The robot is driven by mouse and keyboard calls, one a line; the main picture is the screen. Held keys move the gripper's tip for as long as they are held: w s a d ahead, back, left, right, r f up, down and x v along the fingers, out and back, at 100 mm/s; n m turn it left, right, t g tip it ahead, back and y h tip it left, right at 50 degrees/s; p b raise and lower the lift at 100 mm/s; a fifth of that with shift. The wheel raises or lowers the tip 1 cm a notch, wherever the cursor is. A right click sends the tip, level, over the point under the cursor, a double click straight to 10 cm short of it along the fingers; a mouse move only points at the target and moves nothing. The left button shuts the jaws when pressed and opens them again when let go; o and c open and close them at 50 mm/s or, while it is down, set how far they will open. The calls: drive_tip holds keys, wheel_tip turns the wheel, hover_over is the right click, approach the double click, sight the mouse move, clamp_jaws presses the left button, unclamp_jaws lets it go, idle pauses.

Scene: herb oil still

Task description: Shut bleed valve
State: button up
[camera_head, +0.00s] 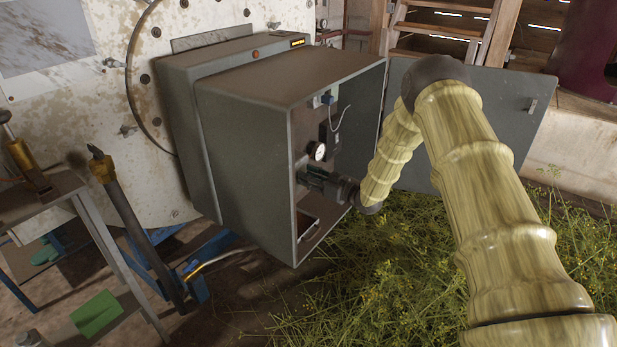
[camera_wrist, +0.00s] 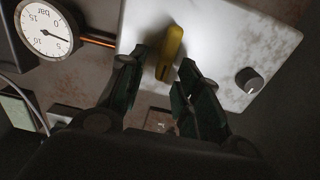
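The bleed valve appears to be the part with the yellow lever handle (camera_wrist: 170,50) in the wrist view, set on a pale, stained panel (camera_wrist: 225,30). My gripper (camera_wrist: 172,78) has its two dark green fingers apart, one on each side of the handle's lower end. A gap shows between the fingers, and I cannot tell whether either touches the handle. In the head view my gripper (camera_head: 312,178) reaches into the open grey cabinet (camera_head: 250,150). The handle is hidden there.
A pressure gauge (camera_wrist: 43,30) with a copper pipe (camera_wrist: 97,40) sits left of the handle, and a dark knob (camera_wrist: 249,80) sits right. The cabinet door (camera_head: 505,125) stands open behind my arm. Leafy plants (camera_head: 400,270) cover the ground below. A metal table (camera_head: 45,205) stands at left.

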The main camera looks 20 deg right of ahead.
drive_tip(key=shift+w+a, duration=0.2)
drive_tip(key=shift+w, duration=0.1)
clamp_jaws()
drive_tip(key=shift+n, duration=0.3)
drive_tip(key=shift+s+a+f+n+b, duration=0.4)
drive_tip(key=shift+n+b, duration=0.4)
drive_tip(key=shift+n, duration=2.1)
drive_tip(key=shift+s+a+f+n+b, duration=0.15)
drive_tip(key=shift+f+n+b, duration=0.5)
drive_tip(key=shift+n, duration=2.25)
drive_tip(key=shift+s+a+f+n+b, duration=0.3)
drive_tip(key=shift+n+b, duration=0.65)
drive_tip(key=shift+n, duration=1.95)
drive_tip(key=shift+w+n, duration=0.1)
drive_tip(key=shift+n, duration=0.2)
